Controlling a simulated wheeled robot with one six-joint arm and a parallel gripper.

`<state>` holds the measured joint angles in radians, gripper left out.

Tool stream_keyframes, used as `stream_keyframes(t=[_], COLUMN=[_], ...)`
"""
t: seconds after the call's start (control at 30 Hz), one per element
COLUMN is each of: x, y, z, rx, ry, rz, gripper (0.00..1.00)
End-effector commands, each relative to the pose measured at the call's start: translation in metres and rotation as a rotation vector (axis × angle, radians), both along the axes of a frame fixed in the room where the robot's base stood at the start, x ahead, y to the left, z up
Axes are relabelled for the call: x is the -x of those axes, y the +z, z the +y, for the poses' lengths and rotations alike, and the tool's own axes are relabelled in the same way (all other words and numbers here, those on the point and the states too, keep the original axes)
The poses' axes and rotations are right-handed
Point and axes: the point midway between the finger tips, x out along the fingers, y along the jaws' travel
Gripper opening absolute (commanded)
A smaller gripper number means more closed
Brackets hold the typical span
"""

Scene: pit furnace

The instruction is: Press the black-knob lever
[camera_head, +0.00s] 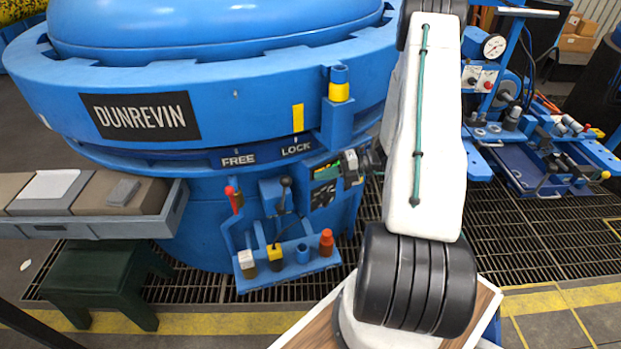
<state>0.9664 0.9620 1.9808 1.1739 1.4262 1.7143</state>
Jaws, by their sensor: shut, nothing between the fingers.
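The black-knob lever (284,190) stands upright on a blue box on the front of the blue furnace. Its round black knob is on top of a thin stem. My gripper (347,168) shows small, to the right of the lever and apart from it, beside the dark panel on the furnace wall. It is shut and empty. My white arm link hides most of the wrist behind it.
A red-handled lever (233,199) is left of the black knob. Below is a blue rack (290,269) with white, yellow and red-topped items. A grey tray (165,222) with boxes juts out at left, above a green stool (100,275). A blue workbench (545,165) stands at right.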

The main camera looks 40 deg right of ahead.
Motion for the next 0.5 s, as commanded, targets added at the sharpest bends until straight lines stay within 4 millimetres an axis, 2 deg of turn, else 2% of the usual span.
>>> stream_keyframes(t=[0.03,0.2,0.33,0.5], x=[0.007,0.026,0.035,0.041], y=[0.001,0.004,0.005,0.006], z=[-0.010,-0.037,-0.051,-0.059], rx=[0.002,0.000,0.000,-0.002], ry=[-0.002,0.003,0.004,0.006], rz=[-0.001,0.001,0.001,0.001], gripper=[0.00,0.00,0.00,0.00])
